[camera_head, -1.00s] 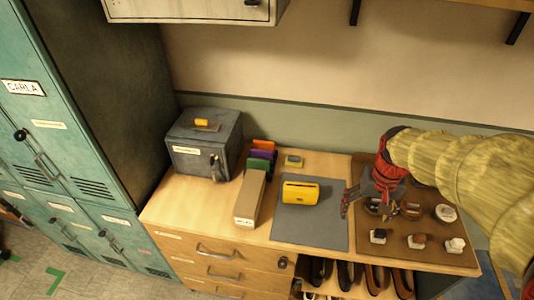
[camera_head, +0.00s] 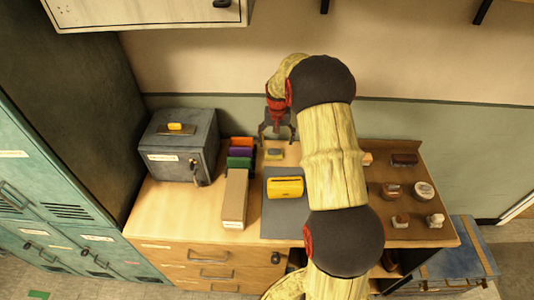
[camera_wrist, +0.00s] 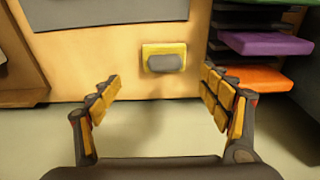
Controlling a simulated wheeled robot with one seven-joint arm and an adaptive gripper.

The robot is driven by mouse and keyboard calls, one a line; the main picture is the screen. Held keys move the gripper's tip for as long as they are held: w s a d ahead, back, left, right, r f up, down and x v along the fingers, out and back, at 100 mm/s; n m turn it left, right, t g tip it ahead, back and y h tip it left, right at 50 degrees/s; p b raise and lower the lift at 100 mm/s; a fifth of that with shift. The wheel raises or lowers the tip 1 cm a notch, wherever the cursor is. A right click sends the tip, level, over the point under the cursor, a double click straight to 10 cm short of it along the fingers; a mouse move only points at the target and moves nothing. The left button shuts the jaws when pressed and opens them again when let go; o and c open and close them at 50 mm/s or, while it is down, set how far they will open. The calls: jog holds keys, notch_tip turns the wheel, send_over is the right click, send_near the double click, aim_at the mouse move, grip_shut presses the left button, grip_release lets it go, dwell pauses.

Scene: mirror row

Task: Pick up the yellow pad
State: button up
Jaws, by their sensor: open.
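The small yellow pad (camera_head: 273,154) has a grey block on top and lies on the wooden top behind the grey mat. In the wrist view the pad (camera_wrist: 149,50) lies just beyond the fingertips, roughly centred between them. My gripper (camera_head: 277,136) is open and empty, pointing down above and just behind the pad, near the wall. In the wrist view both fingers of my gripper (camera_wrist: 160,77) are spread wide, apart from the pad.
Orange, purple and green pads (camera_head: 240,152) stand in a row left of the yellow pad, behind a long tan box (camera_head: 235,198). A yellow object (camera_head: 285,187) sits on the grey mat (camera_head: 278,222). A grey metal box (camera_head: 178,145) stands at left.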

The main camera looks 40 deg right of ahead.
aim_at(274, 150)
jog(key=f, duration=0.4)
jog(key=w+f+b, duration=0.1)
jog(key=f, duration=0.1)
jog(key=shift+a+f, duration=0.15)
jog(key=shift+f, duration=0.05)
jog(key=shift+c, duration=0.8)
jog(key=c, duration=1.1)
jog(key=shift+r, duration=0.15)
